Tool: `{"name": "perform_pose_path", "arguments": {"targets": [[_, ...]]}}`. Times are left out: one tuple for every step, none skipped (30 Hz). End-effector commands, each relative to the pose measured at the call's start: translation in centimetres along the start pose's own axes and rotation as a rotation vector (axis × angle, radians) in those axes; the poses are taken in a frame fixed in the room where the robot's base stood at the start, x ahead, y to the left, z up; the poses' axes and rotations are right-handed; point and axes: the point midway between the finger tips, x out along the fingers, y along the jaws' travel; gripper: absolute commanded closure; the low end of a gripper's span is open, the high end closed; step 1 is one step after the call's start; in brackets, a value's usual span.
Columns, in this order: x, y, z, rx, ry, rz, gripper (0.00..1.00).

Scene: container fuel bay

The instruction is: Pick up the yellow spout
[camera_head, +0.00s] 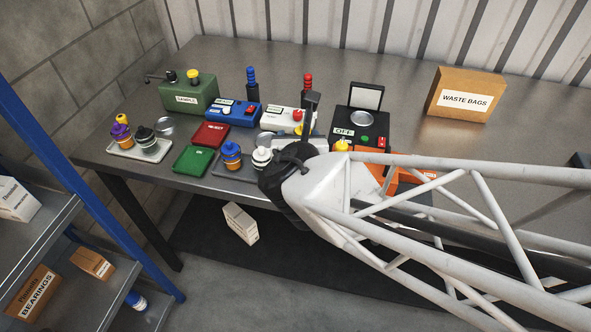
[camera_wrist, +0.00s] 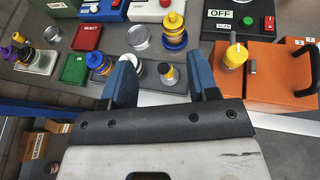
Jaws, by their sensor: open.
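A yellow spout-like piece with a narrow pale tip (camera_wrist: 236,54) stands on the orange container (camera_wrist: 268,80), right of my gripper in the wrist view. What seems to be the same yellow piece (camera_head: 341,146) shows just above my arm in the head view, its lower part hidden. My gripper (camera_wrist: 163,62) is open, with its two blue fingers apart and empty. Between and beyond the fingers, a small dark and yellow-topped item (camera_wrist: 166,74) stands on a grey tray, apart from them. In the head view, my arm hides the fingers and much of the orange container.
A black box marked OFF (camera_wrist: 238,18) stands behind the orange container, whose black handle (camera_wrist: 304,60) rises at right. A blue and yellow stack (camera_wrist: 174,32) stands beyond the fingers. Red (camera_head: 211,134) and green (camera_head: 192,159) trays lie left. Clear table surrounds the waste bags box (camera_head: 462,97).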

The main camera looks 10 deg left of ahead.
Motion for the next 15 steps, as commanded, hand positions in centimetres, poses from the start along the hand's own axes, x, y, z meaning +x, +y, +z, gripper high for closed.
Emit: {"name": "perform_pose_path", "arguments": {"targets": [[0.4,0.0,-1.1,-0.003,0.002,-0.001,0.46],[0.7,0.0,-1.8,-0.003,0.003,-0.001,0.46],[1.1,0.0,-2.8,-0.004,0.003,-0.001,0.46],[1.5,0.0,-3.6,-0.004,0.004,-0.001,0.46],[1.8,0.0,-4.4,-0.004,0.004,0.0,0.46],[2.2,0.0,-5.5,-0.005,0.004,-0.001,0.46],[2.6,-0.1,-6.3,-0.003,0.004,-0.001,0.46],[2.9,0.0,-7.0,-0.004,0.003,-0.001,0.46],[3.3,0.0,-8.0,-0.004,0.003,-0.001,0.46],[3.6,0.0,-8.7,-0.003,0.003,0.0,0.46],[3.8,0.0,-9.2,-0.003,0.003,0.0,0.46],[4.0,0.0,-9.8,-0.002,0.002,-0.001,0.46],[4.2,0.0,-10.2,-0.002,0.001,-0.001,0.46],[4.3,0.0,-10.5,-0.002,0.002,-0.001,0.46],[4.5,0.0,-10.8,-0.001,0.001,-0.001,0.46]]}}
